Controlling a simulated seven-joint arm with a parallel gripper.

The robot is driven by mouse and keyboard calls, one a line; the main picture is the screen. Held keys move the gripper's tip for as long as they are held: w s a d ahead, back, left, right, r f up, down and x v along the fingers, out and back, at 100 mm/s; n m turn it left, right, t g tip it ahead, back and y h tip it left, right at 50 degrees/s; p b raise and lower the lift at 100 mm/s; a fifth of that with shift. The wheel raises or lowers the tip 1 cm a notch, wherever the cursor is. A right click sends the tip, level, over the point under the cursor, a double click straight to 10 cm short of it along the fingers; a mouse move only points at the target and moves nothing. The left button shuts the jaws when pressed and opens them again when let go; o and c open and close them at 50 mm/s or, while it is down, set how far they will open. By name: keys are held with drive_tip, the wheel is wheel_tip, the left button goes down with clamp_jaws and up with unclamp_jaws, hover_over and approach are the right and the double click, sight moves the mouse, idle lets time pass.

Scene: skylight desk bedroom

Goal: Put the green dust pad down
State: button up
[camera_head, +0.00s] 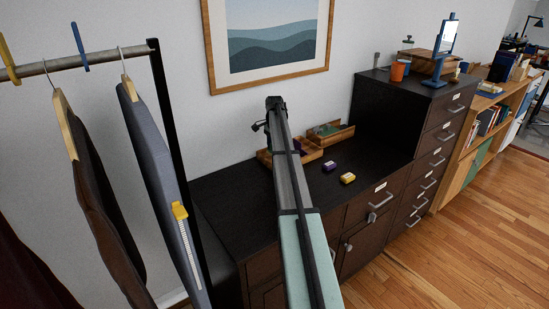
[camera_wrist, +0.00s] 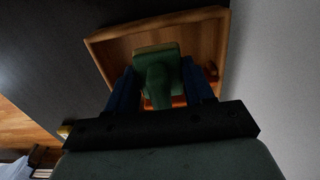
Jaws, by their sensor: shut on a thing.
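The green dust pad (camera_wrist: 157,62) is between the two blue fingers of my gripper (camera_wrist: 160,86) in the wrist view. My gripper is shut on it. Behind the pad is a wooden tray (camera_wrist: 160,23); I cannot tell whether the pad touches its floor. An orange patch (camera_wrist: 179,101) shows beside the pad in the tray. In the head view my arm reaches over the black cabinet top (camera_head: 222,190) and hides the fingers. Two wooden trays stand there, one at the left (camera_head: 312,156) and one at the right (camera_head: 345,134) with something green in it.
A purple item (camera_head: 331,166) and a yellow item (camera_head: 347,178) lie in front of the trays. A taller dark drawer unit (camera_head: 405,110) rises at the right, with an orange cup (camera_head: 398,71) on top. Hanging clothes (camera_head: 155,150) are at the left. The cabinet's left top is bare.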

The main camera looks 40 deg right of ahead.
drive_tip(key=shift+f, duration=2.3)
drive_tip(key=shift+f, duration=0.15)
drive_tip(key=o, duration=1)
wheel_tip(320, 180, up, 12)
drive_tip(key=shift+r, duration=0.15)
